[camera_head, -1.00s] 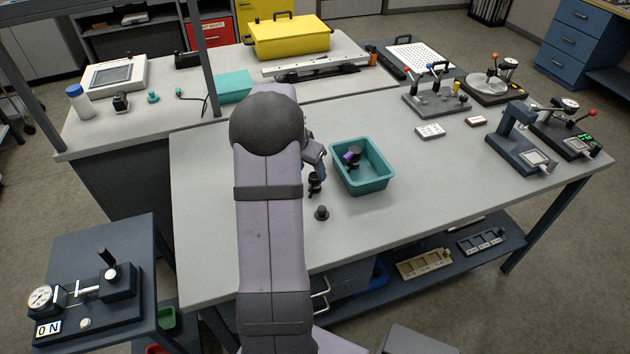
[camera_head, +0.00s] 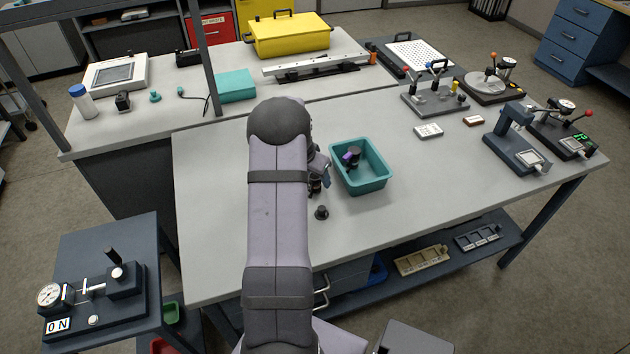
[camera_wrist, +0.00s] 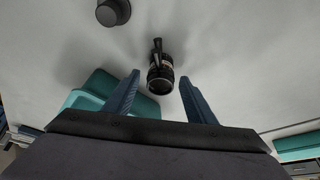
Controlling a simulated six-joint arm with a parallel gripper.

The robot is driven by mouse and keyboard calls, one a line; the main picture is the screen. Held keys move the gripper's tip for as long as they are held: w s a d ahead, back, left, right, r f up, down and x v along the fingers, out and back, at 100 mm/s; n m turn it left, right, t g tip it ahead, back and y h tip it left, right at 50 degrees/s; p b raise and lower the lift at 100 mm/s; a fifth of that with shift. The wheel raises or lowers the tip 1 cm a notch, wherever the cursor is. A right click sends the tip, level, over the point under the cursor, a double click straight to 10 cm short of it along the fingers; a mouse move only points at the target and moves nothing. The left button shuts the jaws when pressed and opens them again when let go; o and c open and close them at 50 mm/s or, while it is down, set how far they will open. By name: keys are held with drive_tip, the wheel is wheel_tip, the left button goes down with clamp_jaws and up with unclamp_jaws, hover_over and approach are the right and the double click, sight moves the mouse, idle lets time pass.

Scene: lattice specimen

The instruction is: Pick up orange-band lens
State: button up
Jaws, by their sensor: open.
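A black lens (camera_wrist: 160,75) stands on the table in the wrist view, with a stalk-like part on its far side and a faint reddish mark. I cannot clearly make out an orange band. My gripper (camera_wrist: 160,79) is open, with one blue finger on each side of the lens in the picture; I cannot tell the height between them. In the head view the lens (camera_head: 316,187) is mostly hidden behind my gripper (camera_head: 322,178). A purple-banded black lens (camera_head: 351,157) lies in the teal bin (camera_head: 374,184).
A small black knob-like piece (camera_head: 321,212) stands on the table in front of the lens; it also shows in the wrist view (camera_wrist: 113,12). The teal bin (camera_wrist: 85,100) is close beside my gripper. The table's front right is clear.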

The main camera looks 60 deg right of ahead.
drive_tip(key=c, duration=1.2)
drive_tip(key=shift+r, duration=0.15)
